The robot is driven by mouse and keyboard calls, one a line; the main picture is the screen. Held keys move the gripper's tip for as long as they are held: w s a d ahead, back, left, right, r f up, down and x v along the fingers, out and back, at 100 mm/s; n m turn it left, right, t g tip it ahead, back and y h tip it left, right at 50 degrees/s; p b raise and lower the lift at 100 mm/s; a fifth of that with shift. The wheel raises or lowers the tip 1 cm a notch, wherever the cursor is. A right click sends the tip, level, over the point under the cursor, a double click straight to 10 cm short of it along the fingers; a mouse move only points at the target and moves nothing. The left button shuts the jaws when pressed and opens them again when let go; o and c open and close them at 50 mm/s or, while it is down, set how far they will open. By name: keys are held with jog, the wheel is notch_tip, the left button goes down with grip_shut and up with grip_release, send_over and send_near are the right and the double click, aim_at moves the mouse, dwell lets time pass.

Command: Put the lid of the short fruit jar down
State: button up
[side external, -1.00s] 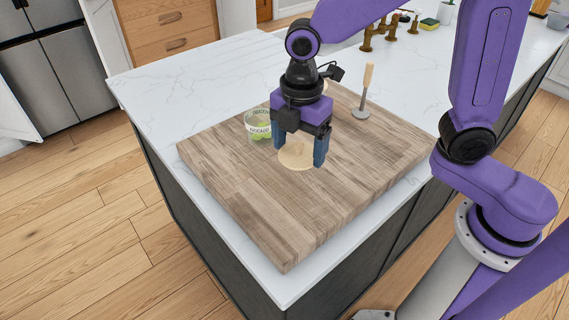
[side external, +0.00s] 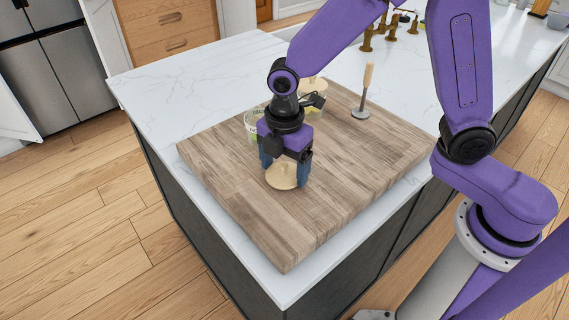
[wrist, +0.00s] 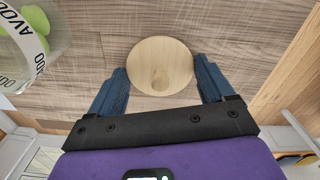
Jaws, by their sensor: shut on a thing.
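My gripper (side external: 284,176) is shut on a round, pale wooden lid (side external: 281,177), with blue fingers on either side of it. The lid lies flat at or just above the board; I cannot tell whether it touches. The open fruit jar (side external: 250,124), glass with green fruit inside, stands behind my gripper, partly hidden. In the wrist view, the jar (wrist: 25,45) is cut off at top left, its label reading "AVOC".
The wooden cutting board (side external: 350,190) lies on a white marble counter (side external: 180,80). A second jar with a wooden lid (side external: 314,84) stands behind my arm, partly hidden. A wooden-handled metal tool (side external: 364,92) stands upright at the back. The board's front and right are clear.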

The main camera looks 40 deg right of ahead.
aim_at(285, 164)
jog(key=shift+f, duration=0.1)
jog(key=o, duration=0.9)
notch_tip(285, 164, up, 12)
jog(key=s+d+f+m, duration=0.2)
jog(key=s+d+m, duration=0.2)
jog(key=s+d, duration=0.3)
jog(key=s+d+f+m, duration=0.2)
jog(key=s+d+m, duration=0.2)
jog(key=s+d, duration=0.4)
jog(key=s, duration=0.5)
jog(key=shift+s+d+f, duration=0.2)
jog(key=shift+s+d, duration=0.1)
jog(key=shift+s, duration=0.05)
